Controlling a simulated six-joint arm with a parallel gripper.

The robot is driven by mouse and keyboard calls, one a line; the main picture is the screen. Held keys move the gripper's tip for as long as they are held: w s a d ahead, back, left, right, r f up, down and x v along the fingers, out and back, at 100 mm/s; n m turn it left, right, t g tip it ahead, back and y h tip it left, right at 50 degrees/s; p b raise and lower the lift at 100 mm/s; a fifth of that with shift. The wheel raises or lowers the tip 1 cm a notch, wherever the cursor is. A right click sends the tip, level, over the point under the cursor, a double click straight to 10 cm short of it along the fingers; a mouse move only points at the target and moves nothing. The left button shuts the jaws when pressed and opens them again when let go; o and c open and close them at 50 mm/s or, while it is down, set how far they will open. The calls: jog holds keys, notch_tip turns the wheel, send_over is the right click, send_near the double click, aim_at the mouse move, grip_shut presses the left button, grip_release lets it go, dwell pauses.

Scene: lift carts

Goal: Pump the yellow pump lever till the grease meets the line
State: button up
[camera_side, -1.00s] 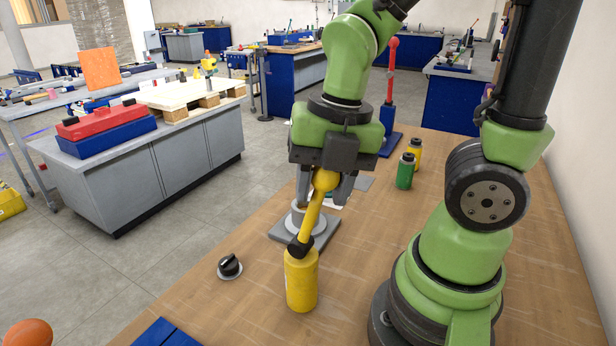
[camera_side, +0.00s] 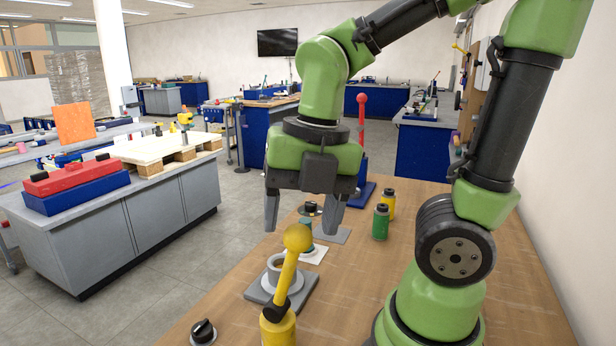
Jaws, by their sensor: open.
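The yellow pump lever (camera_side: 287,268) stands up from the yellow pump body (camera_side: 278,332), leaning slightly right, with a round yellow knob (camera_side: 298,237) on top. The pump body is partly cut off by the bottom edge. My gripper (camera_side: 302,226) points down with its grey fingers wide apart. The knob shows between and just below the fingertips, and the fingers look clear of it; the depth gap is hard to tell. A grey cup (camera_side: 276,262) on a grey base plate (camera_side: 307,289) stands behind the lever. I cannot make out grease or a line.
Green (camera_side: 380,222) and yellow (camera_side: 388,203) bottles stand on the wooden table (camera_side: 430,265) to the right. A black knob (camera_side: 203,331) is at the front left. A red lever (camera_side: 362,112) on a blue base stands farther back. Table between the bottles and base plate is clear.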

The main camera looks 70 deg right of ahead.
jog(key=shift+s+d+r, duration=0.15)
jog(key=shift+s+r, duration=0.05)
jog(key=shift+r, duration=1.15)
jog(key=shift+s+d+r, duration=0.1)
jog(key=shift+s+r, duration=0.1)
jog(key=shift+r, duration=1.1)
jog(key=shift+w+a+r+g+h, duration=0.4)
jog(key=shift+a+r+g, duration=0.1)
jog(key=shift+r, duration=0.2)
send_over(289, 274)
jog(key=s, duration=0.1)
jog(key=f, duration=0.9)
jog(key=shift+d+f, duration=0.25)
jog(key=shift+f, duration=0.1)
